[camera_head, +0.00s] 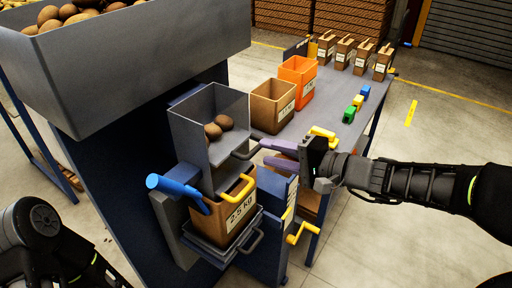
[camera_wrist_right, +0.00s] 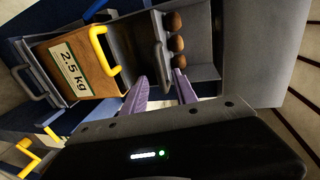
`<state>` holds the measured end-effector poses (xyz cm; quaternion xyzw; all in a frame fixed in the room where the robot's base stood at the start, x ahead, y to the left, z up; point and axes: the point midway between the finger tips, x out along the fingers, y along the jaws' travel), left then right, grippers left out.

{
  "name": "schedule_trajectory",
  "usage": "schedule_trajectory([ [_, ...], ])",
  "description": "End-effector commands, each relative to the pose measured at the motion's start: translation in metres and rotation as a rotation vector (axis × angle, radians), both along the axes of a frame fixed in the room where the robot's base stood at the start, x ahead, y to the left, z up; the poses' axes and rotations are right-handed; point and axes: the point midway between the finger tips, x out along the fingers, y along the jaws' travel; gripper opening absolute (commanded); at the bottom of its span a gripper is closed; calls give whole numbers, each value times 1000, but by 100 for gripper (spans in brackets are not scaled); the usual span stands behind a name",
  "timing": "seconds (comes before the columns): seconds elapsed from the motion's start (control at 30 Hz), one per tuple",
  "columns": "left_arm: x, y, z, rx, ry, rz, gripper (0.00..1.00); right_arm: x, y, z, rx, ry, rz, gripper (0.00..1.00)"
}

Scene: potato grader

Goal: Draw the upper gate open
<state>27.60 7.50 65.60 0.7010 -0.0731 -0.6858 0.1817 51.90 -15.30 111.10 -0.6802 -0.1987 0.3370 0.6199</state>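The upper grey bin (camera_head: 190,140) holds a few potatoes (camera_head: 218,127). A dark grey bar handle (camera_head: 246,150) sticks out at its lower front edge, apparently the upper gate's handle. My right gripper (camera_head: 264,151), with purple fingers, is at the right of this handle and points at it. In the right wrist view its fingers (camera_wrist_right: 160,76) are apart, with the grey handle (camera_wrist_right: 161,58) just beyond and between the tips. I cannot tell whether they touch it. My left arm shows at the lower left of the head view, but its gripper is out of frame.
A blue lever (camera_head: 178,190) juts left. Another grey handle (camera_head: 251,242) and a yellow crank-like handle (camera_head: 301,232) are lower. Boxes and colored blocks stand on the table behind.

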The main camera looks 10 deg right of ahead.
Motion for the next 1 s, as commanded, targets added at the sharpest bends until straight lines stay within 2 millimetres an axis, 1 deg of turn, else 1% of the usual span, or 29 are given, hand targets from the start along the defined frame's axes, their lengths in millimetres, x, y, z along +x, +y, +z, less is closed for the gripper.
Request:
schedule_trajectory([
  [0.1,-1,0,5,1,1,1,45,14,15,-4,3,4,3,34],
  [0.3,-1,0,8,3,3,1,45,30,30,-9,1,2,1,34],
  [0.63,-1,0,7,2,4,1,45,34,33,-11,-1,1,0,34],
  [0.67,-1,1,7,2,4,1,45,34,33,-11,-1,1,0,33],
  [1.0,-1,1,7,2,4,1,45,33,33,-11,-1,1,0,5],
])
